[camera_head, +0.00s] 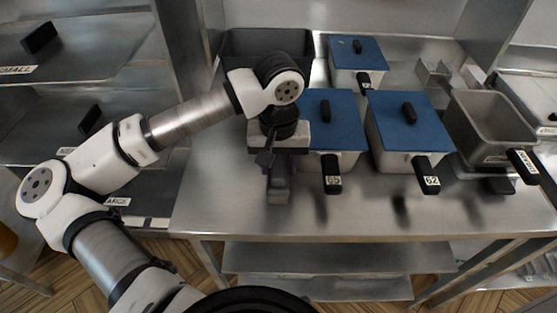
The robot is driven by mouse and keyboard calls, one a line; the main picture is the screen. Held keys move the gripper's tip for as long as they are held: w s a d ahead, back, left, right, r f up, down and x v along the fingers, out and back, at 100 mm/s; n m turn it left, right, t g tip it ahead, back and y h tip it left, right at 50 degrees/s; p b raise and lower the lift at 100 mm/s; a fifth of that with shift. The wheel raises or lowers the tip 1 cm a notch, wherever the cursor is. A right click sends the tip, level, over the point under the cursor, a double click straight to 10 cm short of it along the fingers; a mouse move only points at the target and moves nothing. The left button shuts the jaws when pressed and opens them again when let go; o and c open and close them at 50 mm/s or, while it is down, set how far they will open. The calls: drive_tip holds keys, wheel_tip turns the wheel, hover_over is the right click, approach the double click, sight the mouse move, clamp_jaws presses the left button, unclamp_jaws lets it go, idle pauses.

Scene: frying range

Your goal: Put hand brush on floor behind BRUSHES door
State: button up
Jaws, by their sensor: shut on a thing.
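My gripper (278,187) points down above the steel worktop, just left of the blue-lidded pan marked 65. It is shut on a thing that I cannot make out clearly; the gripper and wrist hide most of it. No hand brush can be told for certain in the head view. No door with a BRUSHES label is in view, and neither is the floor behind one.
The steel worktop (215,205) holds blue-lidded pans marked 65 (334,115) and 62 (410,125), another behind (357,52), a dark open bin (237,45) and a grey basket (490,115). Shelves labelled SMALL (80,45) stand left. Wooden floor (185,258) shows below.

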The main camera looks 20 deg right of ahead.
sight(279, 162)
drive_tip(key=shift+f+b, duration=0.2)
drive_tip(key=shift+b, duration=0.1)
drive_tip(key=o, duration=1.1)
drive_tip(key=shift+c, duration=0.2)
drive_tip(key=shift+r+p, duration=0.35)
drive_tip(key=shift+r, duration=0.05)
wheel_tip(279, 162, up, 12)
drive_tip(key=b, duration=0.3)
drive_tip(key=shift+s+f, duration=0.15)
